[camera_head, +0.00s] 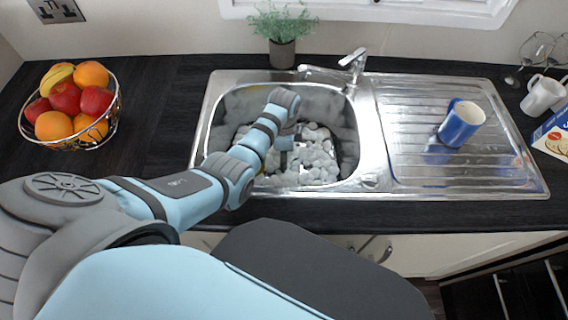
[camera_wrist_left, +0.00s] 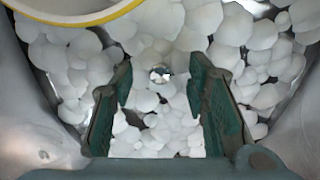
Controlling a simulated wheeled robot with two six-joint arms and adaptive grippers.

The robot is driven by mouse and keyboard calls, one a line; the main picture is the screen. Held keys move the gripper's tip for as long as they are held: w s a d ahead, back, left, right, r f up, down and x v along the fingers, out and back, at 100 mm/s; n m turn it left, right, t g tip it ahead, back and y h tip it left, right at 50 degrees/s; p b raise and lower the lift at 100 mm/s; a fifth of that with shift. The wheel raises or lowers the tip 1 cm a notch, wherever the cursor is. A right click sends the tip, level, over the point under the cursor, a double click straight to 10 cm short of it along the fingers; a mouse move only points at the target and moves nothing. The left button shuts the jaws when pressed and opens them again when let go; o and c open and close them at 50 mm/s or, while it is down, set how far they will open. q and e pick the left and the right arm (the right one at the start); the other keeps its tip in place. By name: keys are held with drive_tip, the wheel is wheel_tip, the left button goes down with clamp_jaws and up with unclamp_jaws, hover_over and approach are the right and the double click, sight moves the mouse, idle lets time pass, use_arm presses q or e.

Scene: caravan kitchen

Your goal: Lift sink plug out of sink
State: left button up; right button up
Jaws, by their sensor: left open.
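The metal sink basin (camera_head: 348,130) holds white foam (camera_head: 318,165). My left arm comes in from the left and its gripper (camera_head: 285,145) points down into the basin. In the left wrist view, my left gripper (camera_wrist_left: 160,85) is open, with its two dark green fingers apart and nothing held. A small shiny metal piece (camera_wrist_left: 160,74), which looks like the top of the sink plug, shows through the foam between and just beyond the fingertips. The rest of the plug is hidden by foam. My right gripper is not in view.
A yellow-rimmed dish (camera_wrist_left: 75,15) sits in the foam near the left finger. The tap (camera_head: 352,62) and a potted plant (camera_head: 283,45) stand behind the basin. A blue mug (camera_head: 460,125) lies on the drainer (camera_head: 400,110). A fruit bowl (camera_head: 72,145) stands left.

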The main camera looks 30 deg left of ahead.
use_arm(q)
drive_tip(key=shift+r, duration=0.1)
drive_tip(key=shift+c, duration=0.6)
clamp_jaws()
drive_tip(key=shift+r+p, duration=0.35)
drive_tip(key=shift+r, duration=0.25)
wheel_tip(320, 180, up, 19)
drive_tip(key=p, duration=0.8)
